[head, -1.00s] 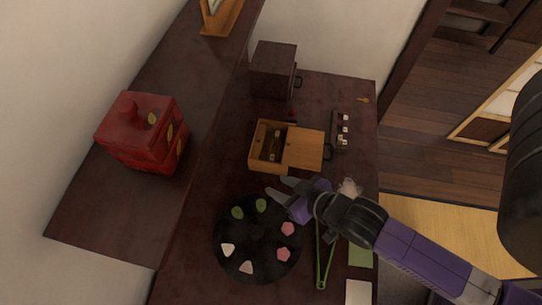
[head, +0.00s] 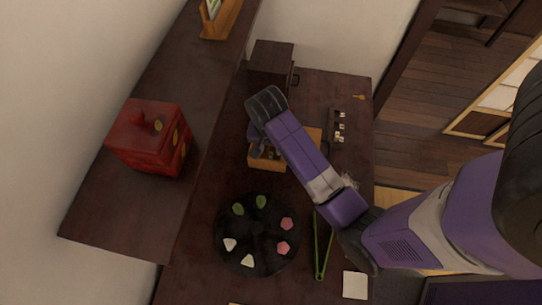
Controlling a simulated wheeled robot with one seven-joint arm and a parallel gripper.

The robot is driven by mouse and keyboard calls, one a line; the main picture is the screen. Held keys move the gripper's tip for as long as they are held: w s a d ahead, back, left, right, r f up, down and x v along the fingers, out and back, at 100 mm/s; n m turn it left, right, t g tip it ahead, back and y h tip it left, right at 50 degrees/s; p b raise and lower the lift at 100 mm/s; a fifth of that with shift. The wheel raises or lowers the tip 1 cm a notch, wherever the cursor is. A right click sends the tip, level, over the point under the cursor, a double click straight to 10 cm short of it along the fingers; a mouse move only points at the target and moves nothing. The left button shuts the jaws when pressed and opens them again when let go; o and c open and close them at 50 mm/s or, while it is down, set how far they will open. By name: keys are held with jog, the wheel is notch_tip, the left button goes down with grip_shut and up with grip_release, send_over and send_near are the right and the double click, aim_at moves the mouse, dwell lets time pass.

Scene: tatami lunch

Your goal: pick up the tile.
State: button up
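My gripper (head: 258,147) points down at the left, open part of the wooden box (head: 281,164). My wrist and forearm cover most of this box, and the fingertips are too small and hidden to tell whether they are apart. A few small dark and light pieces show inside the box beside the fingers; I cannot tell whether one is the tile. Small white-topped pieces (head: 339,127) stand on a dark rack (head: 331,134) right of the box, and I cannot tell whether these are tiles.
A round black plate (head: 257,230) with several coloured sweets lies in front of the box. Green tongs (head: 322,247) and a white card (head: 355,285) lie to its right. A dark cabinet (head: 270,60) stands behind. A red chest (head: 150,138) sits on the left shelf.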

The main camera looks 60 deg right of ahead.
aim_at(271, 155)
jog(key=f, duration=0.4)
jog(key=d+f+p, duration=0.1)
jog(key=f, duration=0.1)
jog(key=shift+w+d+f, duration=0.1)
jog(key=shift+w+f, duration=0.05)
jog(key=shift+w, duration=0.1)
jog(key=shift+c, duration=0.5)
grip_shut()
